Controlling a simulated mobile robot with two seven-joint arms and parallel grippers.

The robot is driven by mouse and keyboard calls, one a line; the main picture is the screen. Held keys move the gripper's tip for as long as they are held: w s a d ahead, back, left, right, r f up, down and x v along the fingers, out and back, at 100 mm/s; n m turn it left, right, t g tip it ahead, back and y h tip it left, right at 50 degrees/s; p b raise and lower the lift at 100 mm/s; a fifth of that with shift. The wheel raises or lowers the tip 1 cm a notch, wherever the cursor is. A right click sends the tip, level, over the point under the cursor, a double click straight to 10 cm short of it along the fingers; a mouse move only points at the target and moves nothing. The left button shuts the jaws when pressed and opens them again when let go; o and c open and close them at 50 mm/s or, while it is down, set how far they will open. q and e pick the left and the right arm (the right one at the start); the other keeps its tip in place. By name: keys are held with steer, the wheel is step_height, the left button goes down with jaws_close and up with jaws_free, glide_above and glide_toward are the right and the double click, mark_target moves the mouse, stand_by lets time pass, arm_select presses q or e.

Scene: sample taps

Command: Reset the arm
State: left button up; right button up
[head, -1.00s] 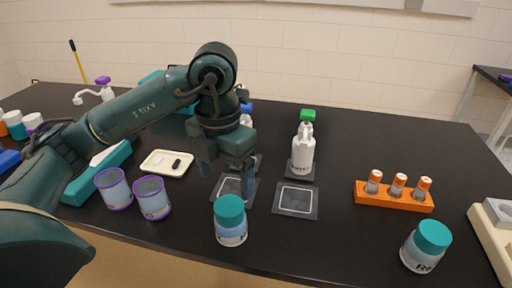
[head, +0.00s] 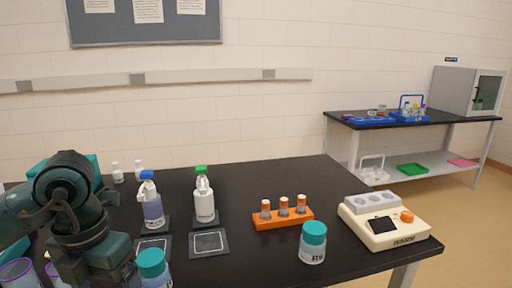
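My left arm (head: 75,215) reaches in from the lower left in the head view, over the front left of the black bench. Its gripper is hidden behind the arm and cut off by the frame's lower edge, so its fingers do not show. My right arm and gripper are not in the picture.
On the black bench (head: 270,185) stand a blue-topped bottle (head: 152,208), a green-topped bottle (head: 204,203), an orange vial rack (head: 283,219), teal-lidded jars (head: 313,244) and a cream device (head: 384,226). Bare bench lies behind the rack. A second table (head: 415,127) stands at the back right.

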arm_select(q)
steer(key=s+d+m+g+h+p, duration=0.1)
steer(key=s+d+g+h, duration=0.2)
steer(key=d+h, duration=0.45)
steer(key=s+d+m+g+h+p, duration=0.1)
steer(key=s+d+g+h, duration=0.25)
steer(key=d, duration=0.65)
steer(key=w+d+r+n+t+h, duration=0.35)
steer(key=r+n+t+h, duration=0.35)
steer(key=h, duration=0.4)
steer(key=w+a+f+n+t+y+p, duration=0.1)
steer(key=w+a+f+n+t+y, duration=0.3)
steer(key=n+t, duration=0.6)
steer(key=w+a+f+n+t+y+p, duration=0.1)
steer(key=w+a+f+n+t+y, duration=0.15)
steer(key=f+n+t+y, duration=0.7)
steer(key=s+a+f+n+g+y, duration=0.2)
steer(key=s+a+f+n+g, duration=0.1)
steer(key=f, duration=0.6)
steer(key=s+a+f+n+g+y+p, duration=0.1)
steer(key=s+a+f+n+g+y, duration=0.1)
steer(key=s+f+n+g, duration=0.4)
step_height(320, 180, down, 4)
steer(key=shift+s+a+r+n+y, duration=0.25)
steer(key=shift+s+a+n+y, duration=0.15)
steer(key=shift+s+n+y, duration=0.35)
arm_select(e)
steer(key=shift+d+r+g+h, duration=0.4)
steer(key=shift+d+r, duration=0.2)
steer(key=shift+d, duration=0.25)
